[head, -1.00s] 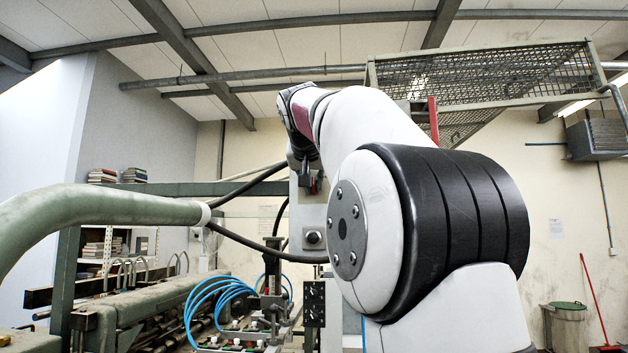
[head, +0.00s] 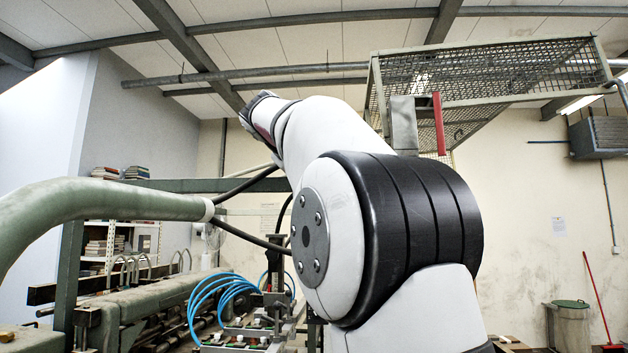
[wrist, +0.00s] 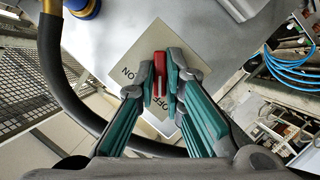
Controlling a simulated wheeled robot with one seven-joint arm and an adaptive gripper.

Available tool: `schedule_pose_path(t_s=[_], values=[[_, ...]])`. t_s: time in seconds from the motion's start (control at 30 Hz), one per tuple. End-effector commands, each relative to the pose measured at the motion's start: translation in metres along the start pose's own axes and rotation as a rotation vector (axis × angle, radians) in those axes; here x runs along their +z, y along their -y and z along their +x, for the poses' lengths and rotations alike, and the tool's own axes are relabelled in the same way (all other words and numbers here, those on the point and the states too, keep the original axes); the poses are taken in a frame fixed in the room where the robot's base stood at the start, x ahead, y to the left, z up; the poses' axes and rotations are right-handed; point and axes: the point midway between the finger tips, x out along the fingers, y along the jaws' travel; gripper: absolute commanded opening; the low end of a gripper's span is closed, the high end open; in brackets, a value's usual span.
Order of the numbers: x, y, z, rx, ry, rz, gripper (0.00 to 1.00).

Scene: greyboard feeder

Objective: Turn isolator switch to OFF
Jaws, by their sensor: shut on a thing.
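The isolator switch has a red handle (wrist: 160,60) on a pale plate (wrist: 140,48) in the wrist view. Dark lettering reading ON and OFF shows on the plate, upside down, at the left of and below the handle. The handle runs roughly up and down in the wrist picture. The fingers cover part of the plate. In the head view my arm hides the gripper and the switch.
A thick black hose (wrist: 58,85) curves close by on the left in the wrist view. Blue tubes (wrist: 290,68) lie at right. In the head view, a green pipe (head: 110,207) crosses the left, and a mesh cage (head: 490,70) hangs at upper right beside a red bar (head: 439,123).

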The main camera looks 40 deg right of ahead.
Motion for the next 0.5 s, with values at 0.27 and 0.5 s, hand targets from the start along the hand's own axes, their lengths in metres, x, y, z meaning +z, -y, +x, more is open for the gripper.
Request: schedule_pose_path(t_s=[0.27, 0.5], values=[[0.0011, 0.0012, 0.0034, 0.024, 0.003, -0.054, 0.00], [0.0013, 0.0008, 0.0035, 0.026, 0.004, -0.059, 0.00]])
